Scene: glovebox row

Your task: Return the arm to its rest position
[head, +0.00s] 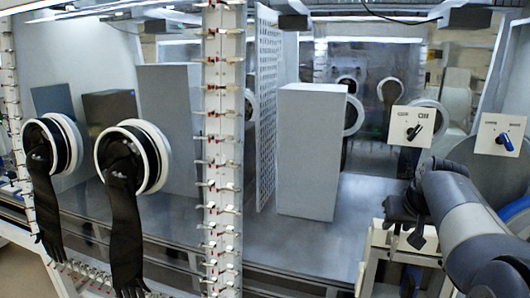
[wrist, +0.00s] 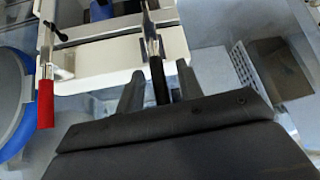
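My arm (head: 465,215) reaches in from the lower right of the head view, and my gripper (head: 408,222) is at its left end, above a white frame. In the wrist view, the two dark fingers of my gripper (wrist: 160,90) stand apart. A lever with a metal stem and black grip (wrist: 157,78) shows between them, with a visible gap on each side. I cannot tell how deep it lies between the fingers. A red-handled lever (wrist: 45,102) hangs to the left in the wrist view, clear of the fingers.
A white frame (head: 378,262) stands below my gripper. Two white panels carry a black knob (head: 413,132) and a blue knob (head: 505,141). Glovebox windows with black gloves (head: 125,230) are on the left, beside a white post (head: 224,150). A grey block (head: 310,155) stands mid-view.

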